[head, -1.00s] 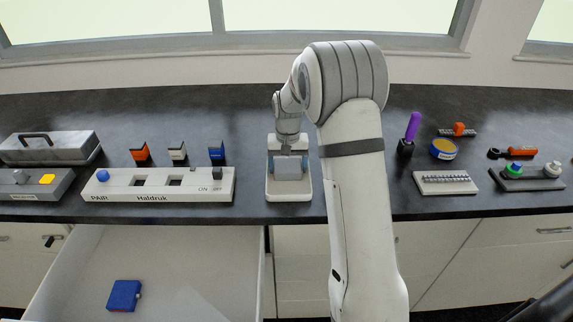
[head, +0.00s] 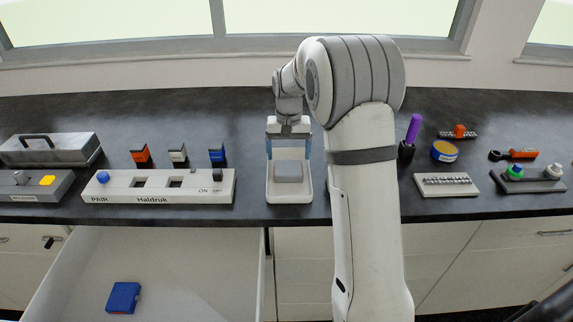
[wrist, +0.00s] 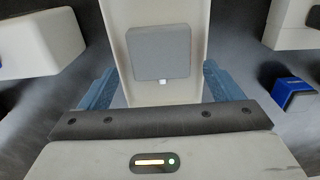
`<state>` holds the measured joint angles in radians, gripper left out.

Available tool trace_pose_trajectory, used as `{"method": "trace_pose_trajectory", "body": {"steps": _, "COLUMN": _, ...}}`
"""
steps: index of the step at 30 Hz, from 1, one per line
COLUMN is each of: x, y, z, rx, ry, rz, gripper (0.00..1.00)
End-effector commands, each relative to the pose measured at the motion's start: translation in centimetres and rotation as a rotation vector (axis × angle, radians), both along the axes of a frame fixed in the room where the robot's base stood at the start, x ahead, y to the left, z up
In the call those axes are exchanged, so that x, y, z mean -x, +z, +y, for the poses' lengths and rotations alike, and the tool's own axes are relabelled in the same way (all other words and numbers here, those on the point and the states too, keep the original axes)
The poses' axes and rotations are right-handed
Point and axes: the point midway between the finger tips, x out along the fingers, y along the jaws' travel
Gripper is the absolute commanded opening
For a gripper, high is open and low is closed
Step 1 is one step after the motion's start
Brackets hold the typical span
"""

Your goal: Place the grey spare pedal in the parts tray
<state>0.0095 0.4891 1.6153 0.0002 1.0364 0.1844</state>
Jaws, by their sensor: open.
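The grey spare pedal (head: 289,171), a small grey block, lies flat inside the white parts tray (head: 289,200). In the wrist view the pedal (wrist: 160,52) rests on the tray's floor (wrist: 197,40), with a small white spot at its near edge. My gripper (head: 288,152) is open and empty above the tray. Its two blue fingers are spread wide, to the left and right of the tray in the wrist view (wrist: 160,93), and apart from the pedal. None of the pedal's top is hidden.
A white switch panel (head: 160,185) stands left of the tray. An open drawer (head: 190,265) below holds a blue block (head: 123,297). At right are a purple-handled tool (head: 413,127), a blue and yellow round tin (head: 444,150) and a slotted white block (head: 446,184).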

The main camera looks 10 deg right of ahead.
Motion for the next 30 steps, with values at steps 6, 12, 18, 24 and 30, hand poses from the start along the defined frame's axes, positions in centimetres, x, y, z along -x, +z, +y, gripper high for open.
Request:
{"method": "trace_pose_trajectory", "body": {"steps": 6, "x": -0.1, "y": 4.1, "z": 0.0, "rx": 0.0, "ry": -0.001, "rz": -0.003, "gripper": 0.86}}
{"method": "trace_pose_trajectory", "body": {"steps": 12, "x": 0.2, "y": 5.9, "z": -0.1, "rx": 0.0, "ry": 0.001, "rz": -0.002, "gripper": 0.86}}
{"method": "trace_pose_trajectory", "body": {"steps": 18, "x": 4.5, "y": 8.6, "z": -0.1, "rx": 0.001, "ry": 0.026, "rz": -0.041, "gripper": 0.86}}
{"method": "trace_pose_trajectory", "body": {"steps": 24, "x": 12.9, "y": 11.0, "z": -0.2, "rx": 0.005, "ry": 0.076, "rz": -0.107, "gripper": 0.86}}
{"method": "trace_pose_trajectory", "body": {"steps": 30, "x": 21.7, "y": 11.0, "z": -0.2, "rx": 0.013, "ry": 0.128, "rz": -0.176, "gripper": 0.86}}
